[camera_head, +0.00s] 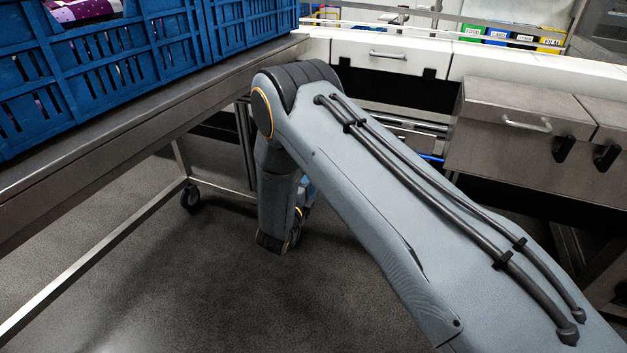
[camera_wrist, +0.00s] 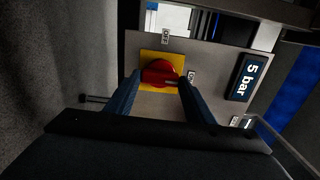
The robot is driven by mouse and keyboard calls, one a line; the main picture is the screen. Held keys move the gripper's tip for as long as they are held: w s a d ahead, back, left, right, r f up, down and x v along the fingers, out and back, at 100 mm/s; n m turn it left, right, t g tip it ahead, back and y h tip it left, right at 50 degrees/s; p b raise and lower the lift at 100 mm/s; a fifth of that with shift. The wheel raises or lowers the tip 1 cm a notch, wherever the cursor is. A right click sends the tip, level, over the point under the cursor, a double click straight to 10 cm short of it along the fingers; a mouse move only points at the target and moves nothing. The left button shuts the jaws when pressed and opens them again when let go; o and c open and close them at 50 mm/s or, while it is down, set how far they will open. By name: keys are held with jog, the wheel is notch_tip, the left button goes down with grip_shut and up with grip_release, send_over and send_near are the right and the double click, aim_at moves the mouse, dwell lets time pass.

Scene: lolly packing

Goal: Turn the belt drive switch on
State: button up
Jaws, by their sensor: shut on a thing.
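The switch is a red rotary knob (camera_wrist: 157,72) on a yellow square plate (camera_wrist: 148,56), set in a grey panel (camera_wrist: 205,62). A label reading OFF (camera_wrist: 166,37) is above the plate in the wrist view. A second small label (camera_wrist: 191,77), partly hidden by a finger, is to its right. A pale mark on the knob lies on its right side, towards that second label. My gripper (camera_wrist: 160,82) has its two blue fingers on either side of the knob and is shut on it. In the head view my arm hides the switch.
A sign reading 5 bar (camera_wrist: 248,77) is right of the switch. In the head view, blue crates (camera_head: 150,50) stand on a metal table (camera_head: 100,135) at left. Steel cabinets (camera_head: 510,125) are at right. The floor under the table is mostly clear.

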jog(key=shift+a, duration=0.1)
jog(key=o, duration=1.1)
jog(key=shift+c, duration=0.2)
jog(key=p+v, duration=0.1)
jog(key=v, duration=0.6)
jog(key=shift+s+p, duration=0.3)
jog(key=shift+s, duration=0.1)
jog(key=shift+w+a+r, duration=0.1)
jog(key=shift+a, duration=0.05)
